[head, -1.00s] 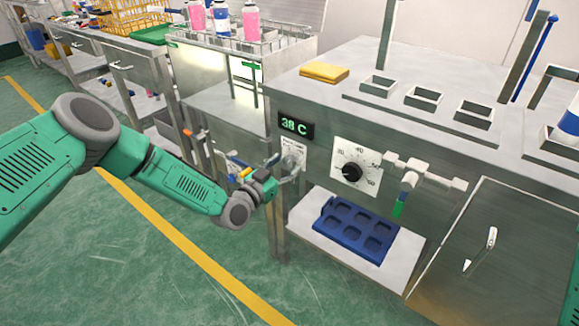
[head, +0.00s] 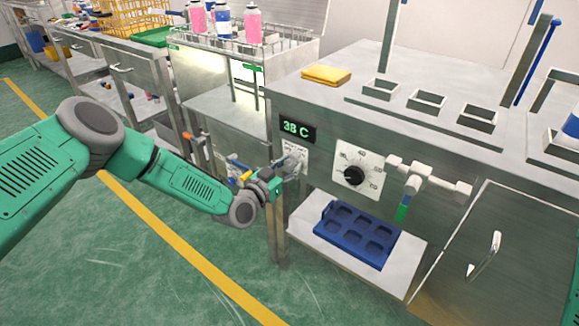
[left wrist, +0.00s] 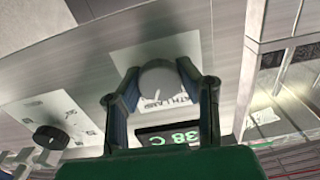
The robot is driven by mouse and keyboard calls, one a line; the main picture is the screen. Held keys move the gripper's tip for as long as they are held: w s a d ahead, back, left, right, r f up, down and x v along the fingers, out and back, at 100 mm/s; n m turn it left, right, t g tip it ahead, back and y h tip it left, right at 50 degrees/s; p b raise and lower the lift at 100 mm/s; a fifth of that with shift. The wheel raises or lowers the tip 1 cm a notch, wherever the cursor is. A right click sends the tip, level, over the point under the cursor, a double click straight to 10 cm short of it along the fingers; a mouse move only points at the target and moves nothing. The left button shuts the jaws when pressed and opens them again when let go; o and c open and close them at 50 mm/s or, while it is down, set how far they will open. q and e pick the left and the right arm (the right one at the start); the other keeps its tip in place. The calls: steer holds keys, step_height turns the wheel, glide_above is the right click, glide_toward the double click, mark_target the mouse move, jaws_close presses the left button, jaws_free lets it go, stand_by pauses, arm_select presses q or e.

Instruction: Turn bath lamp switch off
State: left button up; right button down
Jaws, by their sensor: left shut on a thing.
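The bath lamp switch is a round grey knob (left wrist: 160,80) on a pale plate lettered with "LAMP" (left wrist: 165,103) in the left wrist view. In the head view its plate (head: 296,152) is on the front panel below the temperature display. My left gripper (head: 284,172) is at this plate. In the left wrist view its two fingers (left wrist: 160,84) are on either side of the knob, shut on it. The knob's pointer is too small to read clearly. My right gripper is not in view.
A green "38 C" display (head: 297,128) is just above the switch. A black dial (head: 354,176) and a valve with a green handle (head: 405,190) are to its right. A blue tray (head: 358,235) sits on a shelf below. Green floor is open at left.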

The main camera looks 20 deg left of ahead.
arm_select(q)
steer(key=shift+s+f+n+b, duration=0.15)
steer(key=shift+f+n+b, duration=0.15)
steer(key=shift+n+b, duration=0.65)
steer(key=n+b, duration=0.1)
steer(key=n, duration=0.3)
steer(key=shift+f, duration=0.1)
steer(key=n+b, duration=0.3)
steer(key=n, duration=0.2)
steer(key=shift+a+n, duration=0.1)
steer(key=shift+n, duration=0.25)
steer(key=shift+s+f, duration=0.1)
steer(key=o, duration=1.2)
steer(key=shift+a+r, duration=0.1)
steer(key=shift+r, duration=0.1)
steer(key=v, duration=1.2)
